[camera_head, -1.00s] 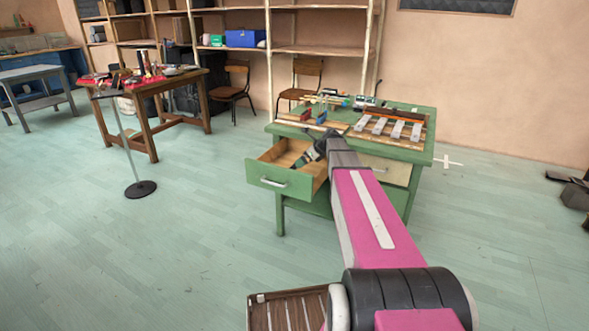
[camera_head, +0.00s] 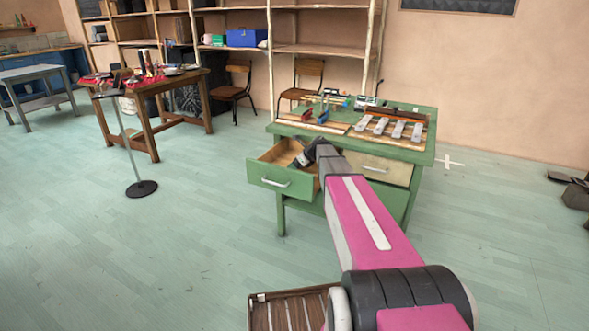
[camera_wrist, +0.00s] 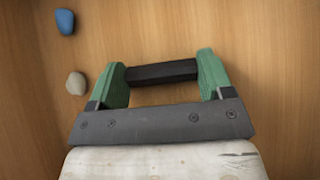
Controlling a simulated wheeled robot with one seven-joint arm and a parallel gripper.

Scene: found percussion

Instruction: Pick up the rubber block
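The rubber block (camera_wrist: 160,73) is a dark, nearly black bar in the wrist view, lying on a wooden drawer bottom. My gripper (camera_wrist: 162,70) has green fingers set wide apart, one at each end of the block. The block spans the space between them; I cannot tell whether the fingers press on it. In the head view my gripper end (camera_head: 302,158) reaches down into the open green drawer (camera_head: 262,178). The block is hidden there by the drawer and my arm.
A blue pebble-like piece (camera_wrist: 65,21) and a beige one (camera_wrist: 76,83) lie left of my gripper. The drawer belongs to a green desk (camera_head: 425,153) bearing a wooden xylophone-like frame with grey bars (camera_head: 380,127). A thin black-based stand (camera_head: 141,188) is on the floor at left.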

